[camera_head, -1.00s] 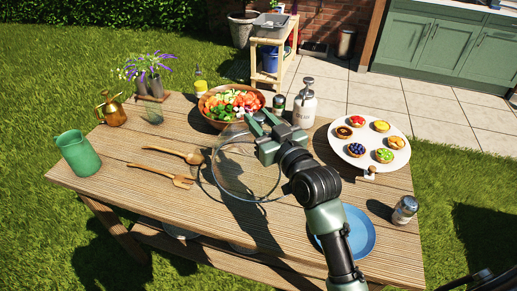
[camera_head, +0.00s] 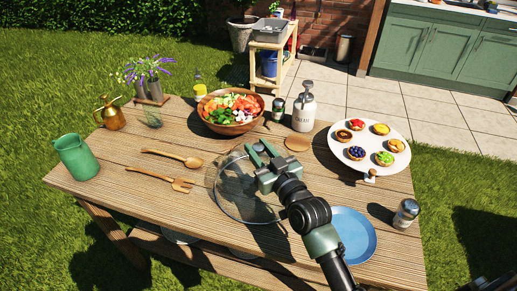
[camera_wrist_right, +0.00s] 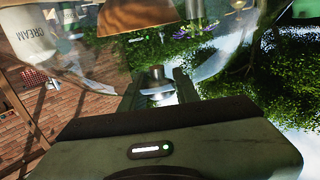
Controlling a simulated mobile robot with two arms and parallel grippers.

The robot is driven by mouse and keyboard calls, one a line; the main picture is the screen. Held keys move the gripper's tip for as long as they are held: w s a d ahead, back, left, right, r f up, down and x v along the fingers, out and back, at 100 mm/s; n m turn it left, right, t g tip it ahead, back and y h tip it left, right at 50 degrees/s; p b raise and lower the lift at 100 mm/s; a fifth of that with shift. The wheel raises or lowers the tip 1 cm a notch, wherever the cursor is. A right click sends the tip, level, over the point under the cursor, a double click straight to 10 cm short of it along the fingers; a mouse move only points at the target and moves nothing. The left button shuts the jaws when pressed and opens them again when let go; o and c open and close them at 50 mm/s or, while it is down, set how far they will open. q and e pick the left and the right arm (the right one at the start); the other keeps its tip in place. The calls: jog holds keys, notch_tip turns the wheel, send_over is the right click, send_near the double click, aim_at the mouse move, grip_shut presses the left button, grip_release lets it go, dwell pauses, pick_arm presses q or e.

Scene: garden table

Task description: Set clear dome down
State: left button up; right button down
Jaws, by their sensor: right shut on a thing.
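The clear dome (camera_head: 232,199) is a see-through glass cover over the middle front of the wooden table (camera_head: 110,178), to the right of the wooden spoon and fork. My right gripper (camera_head: 262,152) is shut on the dome's knob. In the right wrist view the metal knob (camera_wrist_right: 157,88) sits between the fingers, with the clear glass spreading around it. The rim is low over the planks; I cannot tell whether it touches them. My left gripper is not in view.
A salad bowl (camera_head: 231,122), a cream dispenser (camera_head: 304,112) and a round wooden disc (camera_head: 297,143) are behind the dome. A white stand (camera_head: 376,166) with several tarts and a blue plate (camera_head: 352,236) are to the right. The wooden spoon (camera_head: 172,157) and wooden fork (camera_head: 160,179) lie left.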

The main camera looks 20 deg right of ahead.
jog(key=c, duration=1.4)
grip_release()
jog(key=shift+f, duration=0.15)
jog(key=o, duration=0.4)
jog(key=shift+c, duration=0.2)
jog(key=shift+r, duration=0.2)
jog(key=shift+s+f, duration=0.1)
jog(key=shift+s, duration=0.2)
jog(key=s, duration=0.3)
jog(key=s+d+b, duration=0.1)
jog(key=s, duration=0.3)
jog(key=s+d, duration=0.1)
jog(key=s, duration=0.3)
jog(key=shift+s+d, duration=0.1)
jog(key=shift+s, duration=0.05)
